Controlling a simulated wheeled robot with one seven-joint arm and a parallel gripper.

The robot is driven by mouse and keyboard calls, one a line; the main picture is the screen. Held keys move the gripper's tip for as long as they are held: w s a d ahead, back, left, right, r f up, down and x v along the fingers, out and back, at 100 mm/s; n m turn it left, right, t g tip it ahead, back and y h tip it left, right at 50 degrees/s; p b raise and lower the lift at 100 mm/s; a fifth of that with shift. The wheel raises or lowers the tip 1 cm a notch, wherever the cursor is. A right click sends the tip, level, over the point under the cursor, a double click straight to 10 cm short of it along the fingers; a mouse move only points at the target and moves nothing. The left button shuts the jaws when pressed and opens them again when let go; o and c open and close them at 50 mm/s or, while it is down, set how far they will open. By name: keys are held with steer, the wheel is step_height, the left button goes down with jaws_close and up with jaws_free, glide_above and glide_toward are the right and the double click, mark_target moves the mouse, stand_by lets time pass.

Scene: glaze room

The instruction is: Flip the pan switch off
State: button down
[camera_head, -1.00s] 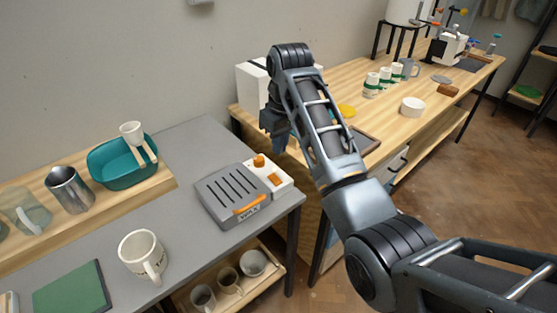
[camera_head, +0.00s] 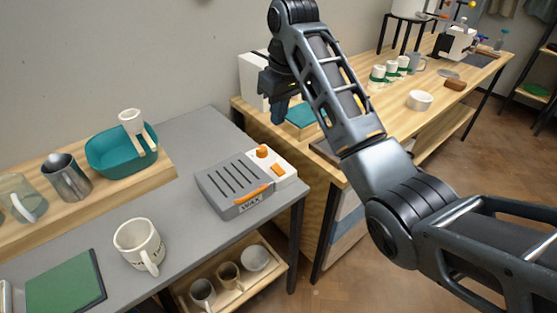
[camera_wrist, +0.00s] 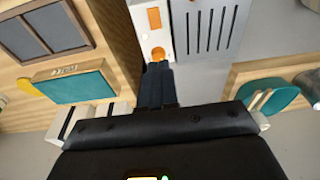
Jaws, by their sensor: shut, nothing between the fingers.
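The wax pan (camera_head: 232,187) is a grey box with a slotted lid and an orange front handle, on the grey table. A white control panel (camera_head: 286,163) on its right side carries a round orange knob (camera_head: 262,152) and a rectangular orange switch (camera_head: 278,170). The wrist view also shows the switch (camera_wrist: 154,17) and knob (camera_wrist: 158,54). My gripper (camera_head: 278,120) is shut and empty, raised above and behind the panel in the head view. In the wrist view, my gripper's fingertips (camera_wrist: 158,66) appear just below the knob; whether they touch it I cannot tell. The switch's position is unclear.
A white mug (camera_head: 140,243) and a green book (camera_head: 65,284) lie on the grey table. A teal basin (camera_head: 112,160) stands on a wooden riser at left. A wooden bench (camera_head: 440,105) with cups adjoins at right. Grey tabletop behind the pan is clear.

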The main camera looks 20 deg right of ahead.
steer(key=shift+w+d+f+b, duration=0.2)
steer(key=shift+f+b, duration=0.25)
steer(key=shift+b, duration=0.45)
steer(key=shift+s+d+f+b, duration=0.2)
steer(key=shift+s+d+b, duration=0.1)
steer(key=shift+b, duration=0.3)
steer(key=shift+f, duration=0.1)
steer(key=b, duration=0.3)
glide_toward(277, 166)
steer(key=f, duration=0.4)
steer(key=w+f, duration=0.1)
steer(key=f, duration=0.1)
steer(key=shift+a, duration=0.3)
steer(key=shift+w+f, duration=0.1)
steer(key=shift+f, duration=0.3)
